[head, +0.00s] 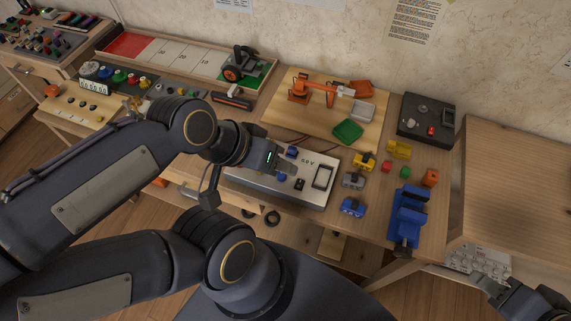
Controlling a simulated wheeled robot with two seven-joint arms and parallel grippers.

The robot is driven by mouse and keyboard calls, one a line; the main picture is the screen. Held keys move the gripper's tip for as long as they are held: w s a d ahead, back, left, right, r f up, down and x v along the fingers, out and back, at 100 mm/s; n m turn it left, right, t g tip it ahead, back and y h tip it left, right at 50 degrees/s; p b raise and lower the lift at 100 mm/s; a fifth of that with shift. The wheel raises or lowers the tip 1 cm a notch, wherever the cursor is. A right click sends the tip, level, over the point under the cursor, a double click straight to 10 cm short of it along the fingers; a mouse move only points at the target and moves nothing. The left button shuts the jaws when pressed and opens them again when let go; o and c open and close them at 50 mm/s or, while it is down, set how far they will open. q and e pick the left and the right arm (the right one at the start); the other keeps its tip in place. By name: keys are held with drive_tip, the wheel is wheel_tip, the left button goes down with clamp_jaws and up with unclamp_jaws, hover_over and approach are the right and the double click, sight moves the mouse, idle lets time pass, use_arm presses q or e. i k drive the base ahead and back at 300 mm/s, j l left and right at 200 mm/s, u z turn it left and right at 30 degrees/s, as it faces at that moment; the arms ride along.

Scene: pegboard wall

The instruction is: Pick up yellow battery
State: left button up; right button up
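Two yellow items lie on the right part of the workbench. One is a yellow block with dark parts (363,162), just right of the white-topped panel. The other is a plainer yellow piece (399,149) further right. I cannot tell which is the yellow battery. My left gripper (283,163) is over the panel's left part, left of and apart from both yellow items. Its fingers are seen too poorly to judge their opening. My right gripper (498,289) is at the bottom right, partly cut off, beyond the bench and far from the yellow items.
A grey block (354,181) and a blue block (353,208) lie near the yellow one. A blue vise (407,217) stands at the front right edge. The white-topped panel (318,160) is under my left gripper. An orange robot-arm model (318,88) and a green tray (348,132) are behind.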

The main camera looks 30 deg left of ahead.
sight(365, 162)
drive_tip(key=j+u, duration=0.2)
drive_tip(key=u, duration=0.3)
drive_tip(key=j+u, duration=0.2)
drive_tip(key=u, duration=0.25)
drive_tip(key=k+u, duration=0.4)
drive_tip(key=k+j+u, duration=0.15)
drive_tip(key=u, duration=0.25)
drive_tip(key=k+l+u, duration=0.15)
drive_tip(key=l+u, duration=0.25)
drive_tip(key=k+l+u, duration=0.2)
drive_tip(key=l+u, duration=0.2)
drive_tip(key=k+l+u, duration=0.35)
drive_tip(key=k+l, duration=0.1)
drive_tip(key=l, duration=0.2)
drive_tip(key=k+l, duration=0.15)
drive_tip(key=l, duration=0.15)
